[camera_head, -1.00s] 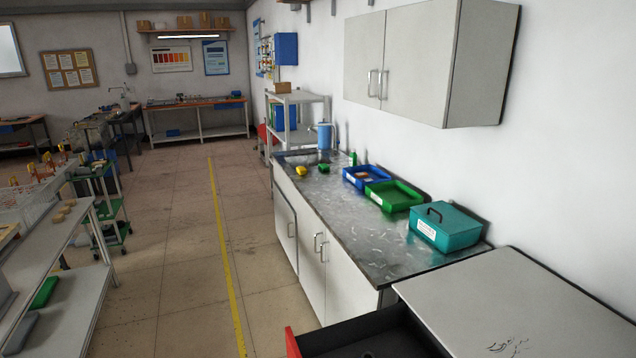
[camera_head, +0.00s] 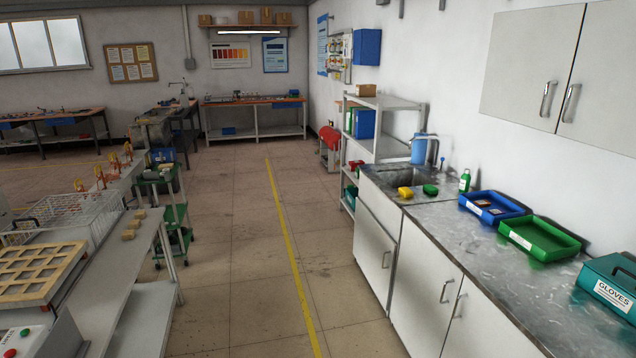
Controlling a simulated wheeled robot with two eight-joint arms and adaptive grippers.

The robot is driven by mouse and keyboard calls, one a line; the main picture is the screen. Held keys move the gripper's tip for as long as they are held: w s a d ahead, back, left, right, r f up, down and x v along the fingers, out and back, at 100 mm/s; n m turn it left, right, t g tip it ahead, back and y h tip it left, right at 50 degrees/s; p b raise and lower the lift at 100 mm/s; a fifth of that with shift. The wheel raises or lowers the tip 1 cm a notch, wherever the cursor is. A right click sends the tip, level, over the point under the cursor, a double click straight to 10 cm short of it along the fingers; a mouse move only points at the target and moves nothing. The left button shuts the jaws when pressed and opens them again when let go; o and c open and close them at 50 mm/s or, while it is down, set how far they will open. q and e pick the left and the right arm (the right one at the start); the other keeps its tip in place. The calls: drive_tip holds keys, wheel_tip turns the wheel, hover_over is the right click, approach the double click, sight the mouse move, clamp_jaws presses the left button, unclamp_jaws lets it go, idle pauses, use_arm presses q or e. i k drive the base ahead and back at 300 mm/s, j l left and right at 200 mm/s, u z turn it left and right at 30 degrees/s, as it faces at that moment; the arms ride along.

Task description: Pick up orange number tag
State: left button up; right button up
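I cannot make out an orange number tag in the head view. A blue tray (camera_head: 513,217) on the counter holds small brown and light items, too small to identify. A green tray (camera_head: 562,236) beside it has a white label on its front and looks empty. Neither of my grippers shows in the view.
The metal counter (camera_head: 498,272) with a sink runs along the right wall, with a teal gloves box (camera_head: 596,285) at its near end. A bench (camera_head: 150,262) with a wire basket (camera_head: 75,215) stands at left. The floor aisle (camera_head: 240,260) between them is clear.

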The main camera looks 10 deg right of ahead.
sight(484, 203)
drive_tip(key=i+z, duration=0.2)
drive_tip(key=i, duration=0.6)
drive_tip(key=i+j+z, duration=0.25)
drive_tip(key=i, duration=0.55)
drive_tip(key=i+z, duration=0.5)
drive_tip(key=i+j+z, duration=0.1)
drive_tip(key=i+z, duration=0.25)
drive_tip(key=z, duration=0.15)
drive_tip(key=i+z, duration=0.3)
drive_tip(key=z, duration=0.2)
drive_tip(key=i+j+z, duration=0.1)
drive_tip(key=i+z, duration=0.15)
drive_tip(key=z, duration=0.25)
drive_tip(key=i+j+z, duration=0.25)
drive_tip(key=z, duration=0.25)
drive_tip(key=i+j+z, duration=0.2)
drive_tip(key=z, duration=0.25)
drive_tip(key=j, duration=0.1)
